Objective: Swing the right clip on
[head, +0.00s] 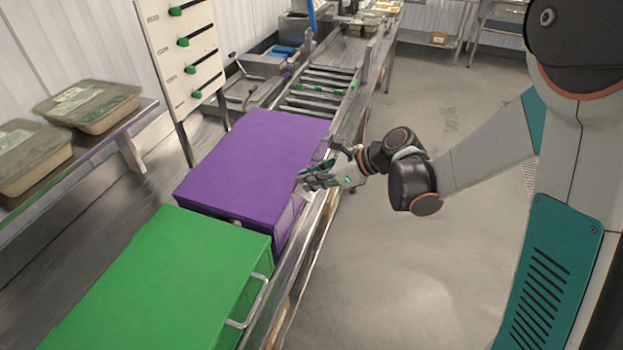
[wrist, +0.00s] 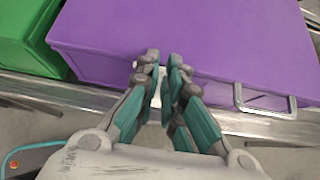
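A purple box with a flat lid (head: 255,160) stands on the metal line. It also fills the top of the wrist view (wrist: 200,40). In the wrist view a wire clip (wrist: 265,112) stands out from its near side, right of my gripper and apart from it. My gripper (head: 308,180) is at the box's aisle side. In the wrist view my gripper (wrist: 164,62) has its fingers close together, with a narrow gap, at the box's near edge. A pale piece shows around the fingertips; I cannot tell whether it is held. The fingers hide that part of the box.
A green box (head: 150,285) with a wire clip (head: 250,302) stands close beside the purple one. A roller conveyor (head: 318,90) continues beyond. Lidded trays (head: 88,105) sit on a shelf at left. The floor (head: 400,270) on the aisle side is clear.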

